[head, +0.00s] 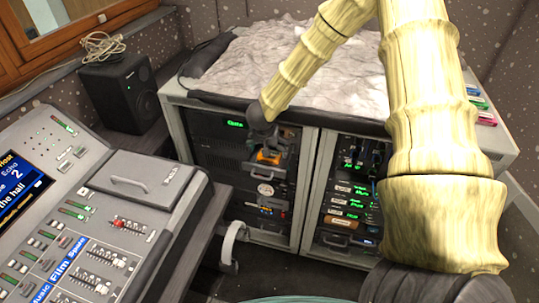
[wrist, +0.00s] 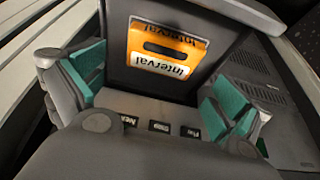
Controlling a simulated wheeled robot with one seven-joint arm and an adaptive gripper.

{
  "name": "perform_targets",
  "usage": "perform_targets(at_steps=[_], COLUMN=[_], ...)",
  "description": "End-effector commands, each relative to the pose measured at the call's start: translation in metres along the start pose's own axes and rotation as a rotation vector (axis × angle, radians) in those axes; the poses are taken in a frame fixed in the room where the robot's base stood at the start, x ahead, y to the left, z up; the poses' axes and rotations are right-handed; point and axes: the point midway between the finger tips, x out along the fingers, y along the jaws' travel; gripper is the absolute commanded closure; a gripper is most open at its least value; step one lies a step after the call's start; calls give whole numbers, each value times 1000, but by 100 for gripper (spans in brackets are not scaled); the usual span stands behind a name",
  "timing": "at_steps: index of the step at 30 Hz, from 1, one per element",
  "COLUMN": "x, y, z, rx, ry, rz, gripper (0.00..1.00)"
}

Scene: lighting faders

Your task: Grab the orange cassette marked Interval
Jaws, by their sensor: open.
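The orange cassette marked Interval (wrist: 165,58) stands in a dark slot of a deck in the wrist view, with its label facing me. It shows as a small orange patch (head: 268,157) in the rack in the head view. My gripper (wrist: 155,82) is open, with one teal-padded finger on the left of the cassette and the other on the right. Gaps show between the pads and the cassette. In the head view my gripper (head: 266,138) is at the front of the rack and hides part of the deck.
Buttons (wrist: 159,126) line the deck below the cassette. In the head view, a second rack bay (head: 349,190) with lit green lights is to the right. A mixing desk (head: 75,215) fills the left, and a black speaker (head: 121,92) stands behind it. A crumpled pale cover (head: 270,65) lies on the rack top.

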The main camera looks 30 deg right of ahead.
Motion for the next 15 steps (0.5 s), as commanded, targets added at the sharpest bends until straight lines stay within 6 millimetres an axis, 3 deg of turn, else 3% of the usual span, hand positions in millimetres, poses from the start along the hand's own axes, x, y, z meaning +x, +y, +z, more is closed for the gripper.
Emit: perform_targets(at_steps=[6, 15], x=[23, 28], y=[1, 0], z=[4, 3], rx=[-2, -1], ry=[-3, -2], rz=[2, 1], gripper=[0, 0])
